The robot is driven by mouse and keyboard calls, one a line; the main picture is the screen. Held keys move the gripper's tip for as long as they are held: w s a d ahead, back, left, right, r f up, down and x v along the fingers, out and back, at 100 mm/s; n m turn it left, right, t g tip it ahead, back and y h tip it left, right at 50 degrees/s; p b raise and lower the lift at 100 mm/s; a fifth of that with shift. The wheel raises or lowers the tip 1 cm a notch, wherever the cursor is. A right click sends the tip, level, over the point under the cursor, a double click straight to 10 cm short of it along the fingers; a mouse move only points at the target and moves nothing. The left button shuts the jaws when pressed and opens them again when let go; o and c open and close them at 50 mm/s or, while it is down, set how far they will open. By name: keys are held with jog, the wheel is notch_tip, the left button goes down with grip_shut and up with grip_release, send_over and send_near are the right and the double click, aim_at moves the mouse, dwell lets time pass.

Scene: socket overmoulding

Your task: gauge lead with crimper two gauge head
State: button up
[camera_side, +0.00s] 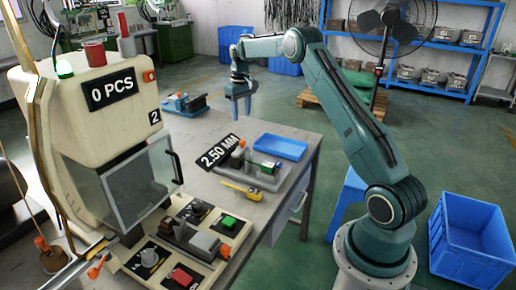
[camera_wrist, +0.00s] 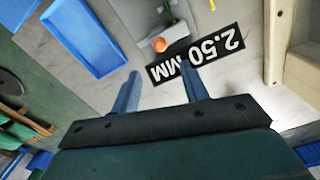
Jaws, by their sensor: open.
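My gripper (camera_side: 238,118) hangs above the far part of the bench, its fingers pointing down. In the wrist view my gripper (camera_wrist: 163,75) shows two fingers spread apart with nothing between them. A gauge fixture (camera_side: 262,172) with a grey base and green block sits on the bench beside a black "2.50 MM" sign (camera_side: 217,153). The sign (camera_wrist: 222,47) and the fixture's orange knob (camera_wrist: 160,45) lie beyond my fingertips. I cannot make out a lead.
A blue tray (camera_side: 280,147) lies on the bench behind the fixture, and a yellow tool (camera_side: 240,191) lies in front. A blue-and-grey vise-like device (camera_side: 185,104) stands at the far end.

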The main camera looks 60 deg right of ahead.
aim_at(243, 140)
notch_tip(243, 140, down, 11)
jog(key=shift+f, duration=0.1)
dwell(0.4)
grip_shut()
